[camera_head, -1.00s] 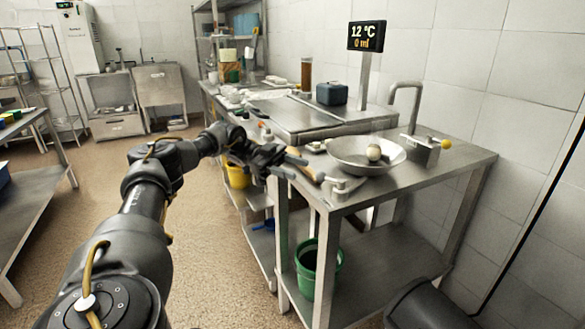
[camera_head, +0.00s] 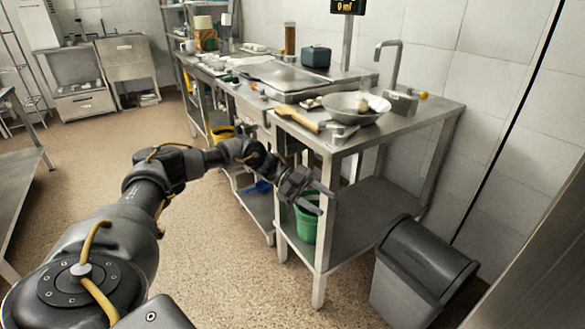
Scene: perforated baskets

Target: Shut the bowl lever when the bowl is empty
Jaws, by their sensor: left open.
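The metal bowl (camera_head: 340,104) sits near the back of the steel table, with a round pale object (camera_head: 363,107) in it. A lever with a tan handle (camera_head: 296,118) lies at the table's front left, by a small metal block (camera_head: 341,133) in front of the bowl. A yellow knob (camera_head: 424,95) shows right of the bowl, by the metal box (camera_head: 401,103) under the tap. Which of these is the bowl lever, I cannot tell. My left gripper (camera_head: 319,199) is open and empty, below the tabletop in front of the table. My right gripper is out of view.
A green bucket (camera_head: 306,226) stands on the table's lower shelf, partly behind my left gripper. A dark bin (camera_head: 425,262) stands right of the table. The display (camera_head: 347,6) is cut off at the top. Floor at the left is open.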

